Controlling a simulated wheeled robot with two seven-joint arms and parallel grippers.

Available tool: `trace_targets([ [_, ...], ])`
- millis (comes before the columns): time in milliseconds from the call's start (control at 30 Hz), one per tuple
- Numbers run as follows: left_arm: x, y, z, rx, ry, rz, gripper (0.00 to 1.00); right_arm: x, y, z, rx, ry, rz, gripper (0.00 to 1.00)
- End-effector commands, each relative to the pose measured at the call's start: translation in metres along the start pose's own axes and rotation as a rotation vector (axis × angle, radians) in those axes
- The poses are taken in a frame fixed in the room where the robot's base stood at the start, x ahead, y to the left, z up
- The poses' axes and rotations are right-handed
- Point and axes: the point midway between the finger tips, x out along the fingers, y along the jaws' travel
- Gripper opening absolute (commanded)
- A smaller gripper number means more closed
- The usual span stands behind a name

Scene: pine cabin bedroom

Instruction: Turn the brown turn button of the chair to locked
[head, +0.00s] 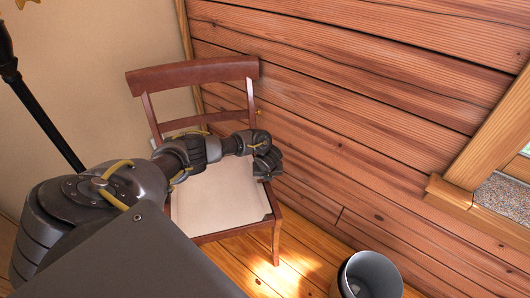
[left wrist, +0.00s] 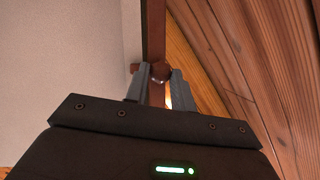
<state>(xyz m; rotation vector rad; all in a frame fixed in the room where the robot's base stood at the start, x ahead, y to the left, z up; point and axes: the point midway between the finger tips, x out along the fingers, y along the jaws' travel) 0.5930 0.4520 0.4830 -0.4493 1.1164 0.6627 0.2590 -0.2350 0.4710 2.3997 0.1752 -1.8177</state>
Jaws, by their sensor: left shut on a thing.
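The brown wooden chair (head: 195,73) with a pale seat stands against the plank wall in the head view. My left arm reaches across the seat, and my left gripper (head: 268,170) is at the seat's right side. In the left wrist view, my left gripper (left wrist: 157,88) is shut on the small brown turn button (left wrist: 160,70), which sits between the fingertips against a narrow brown chair part. The gripper hides the button in the head view, and I cannot tell its exact angle. My right gripper is out of view.
A grey bin (head: 369,276) stands on the floor at the lower right. The plank wall (head: 360,80) is close behind and right of the chair. A window sill (head: 450,195) juts out at the right. A dark pole (head: 40,110) stands at the left.

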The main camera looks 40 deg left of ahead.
Motion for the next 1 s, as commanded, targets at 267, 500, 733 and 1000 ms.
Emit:
trace_targets([
  [267, -0.001, 0.003, 0.006, -0.071, -0.009, 0.030, 0.02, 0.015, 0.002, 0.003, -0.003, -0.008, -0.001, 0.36],
  [500, 0.000, 0.003, 0.006, -0.080, -0.010, 0.035, 0.02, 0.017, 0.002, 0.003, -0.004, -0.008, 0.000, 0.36],
  [733, 0.000, 0.003, 0.006, -0.079, -0.011, 0.035, 0.26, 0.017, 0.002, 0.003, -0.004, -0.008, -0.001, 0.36],
  [1000, -0.001, -0.001, 0.003, -0.072, -0.006, 0.031, 0.46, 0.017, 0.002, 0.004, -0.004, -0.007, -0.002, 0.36],
])
